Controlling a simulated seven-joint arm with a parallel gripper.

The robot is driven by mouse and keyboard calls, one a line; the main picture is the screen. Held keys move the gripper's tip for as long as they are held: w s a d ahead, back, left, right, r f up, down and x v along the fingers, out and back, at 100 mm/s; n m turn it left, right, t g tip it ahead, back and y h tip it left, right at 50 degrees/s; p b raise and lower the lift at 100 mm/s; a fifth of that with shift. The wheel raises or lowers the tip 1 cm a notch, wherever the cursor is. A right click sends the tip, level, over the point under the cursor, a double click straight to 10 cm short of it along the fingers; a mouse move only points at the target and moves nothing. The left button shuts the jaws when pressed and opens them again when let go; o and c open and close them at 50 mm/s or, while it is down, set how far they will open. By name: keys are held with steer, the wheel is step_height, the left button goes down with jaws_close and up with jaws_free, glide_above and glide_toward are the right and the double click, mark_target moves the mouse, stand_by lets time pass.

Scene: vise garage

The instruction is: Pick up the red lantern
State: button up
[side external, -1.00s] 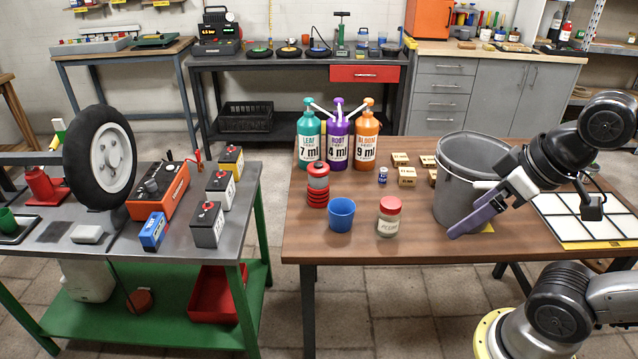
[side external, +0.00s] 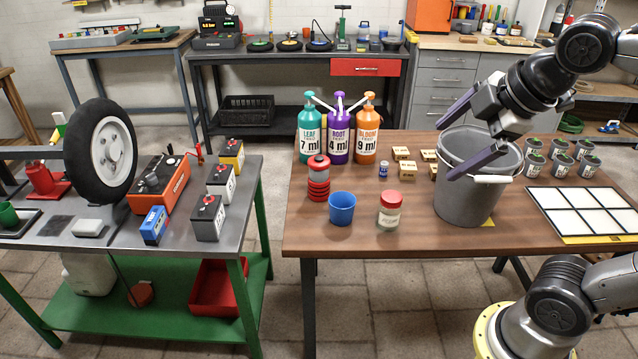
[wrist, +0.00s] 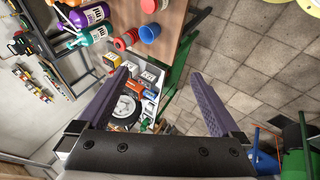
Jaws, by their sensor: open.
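The red lantern (side external: 319,178), red with a grey middle band, stands upright on the wooden table's left part, behind and left of the blue cup (side external: 342,208). My gripper (side external: 446,152) is open and empty, up by the grey bucket, with its purple fingers pointing left. It is well to the right of the lantern and apart from it. In the wrist view my open gripper (wrist: 160,73) has nothing between its fingertips at close range; small red items on the table show far off beyond it.
The grey bucket (side external: 470,195) stands below my gripper. A red-lidded jar (side external: 390,210) stands right of the cup. Three pump bottles (side external: 338,138) stand behind the lantern. Small boxes (side external: 404,168) lie left of the bucket. Several small pots (side external: 561,164) and a white panel (side external: 585,208) are at right.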

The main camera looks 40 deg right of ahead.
steer(key=w+d+r+n+h, duration=0.15)
steer(key=w+r+n, duration=0.25)
steer(key=w+n, duration=0.55)
steer(key=n+g+h, duration=0.1)
steer(key=n+g, duration=0.3)
steer(key=n, duration=0.2)
glide_above(317, 163)
steer(key=s+a, duration=0.2)
step_height(317, 163, down, 22)
steer(key=x, duration=0.8)
steer(key=shift+w, duration=0.2)
steer(key=shift+d+x, duration=0.2)
steer(key=shift+x, duration=2.5)
steer(key=shift+r, duration=0.15)
